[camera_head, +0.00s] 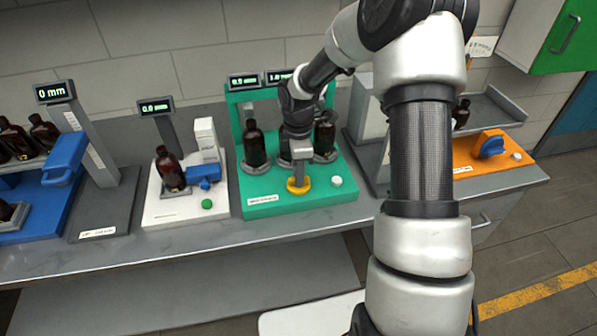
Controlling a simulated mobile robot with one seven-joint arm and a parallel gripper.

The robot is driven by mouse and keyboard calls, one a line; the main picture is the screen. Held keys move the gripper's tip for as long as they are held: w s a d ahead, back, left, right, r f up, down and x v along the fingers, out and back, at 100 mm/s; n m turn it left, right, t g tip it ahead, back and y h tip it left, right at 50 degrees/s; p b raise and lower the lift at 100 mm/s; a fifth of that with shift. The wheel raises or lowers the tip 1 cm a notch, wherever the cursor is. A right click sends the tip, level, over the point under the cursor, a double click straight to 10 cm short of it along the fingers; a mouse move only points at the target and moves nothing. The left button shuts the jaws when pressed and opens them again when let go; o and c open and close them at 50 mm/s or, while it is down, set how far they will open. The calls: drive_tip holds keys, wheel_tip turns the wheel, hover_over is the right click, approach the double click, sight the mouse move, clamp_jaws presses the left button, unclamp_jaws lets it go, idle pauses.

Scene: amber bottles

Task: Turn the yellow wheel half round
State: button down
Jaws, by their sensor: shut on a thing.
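The yellow wheel (298,187) lies low at the front of the green station (262,203), right of its middle. My gripper (299,176) points down from above and is shut on the yellow wheel. The gripper body hides the back of the wheel, and the fingertips are small and hard to make out. Amber bottles stand on grey round plates on the green station: one (255,146) to the left, one (324,135) to the right, and one largely hidden behind my gripper.
A white button (336,181) sits right of the wheel. A white station (159,206) with a bottle and green button stands left, a blue one (65,200) farther left. An orange station (490,158) is at right. My arm crosses the right half. The counter's front strip (200,239) is clear.

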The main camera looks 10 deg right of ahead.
drive_tip(key=shift+n, duration=0.3)
drive_tip(key=c, duration=1.7)
unclamp_jaws()
drive_tip(key=shift+r, duration=0.1)
wheel_tip(320, 180, up, 17)
drive_tip(key=shift+r, duration=0.2)
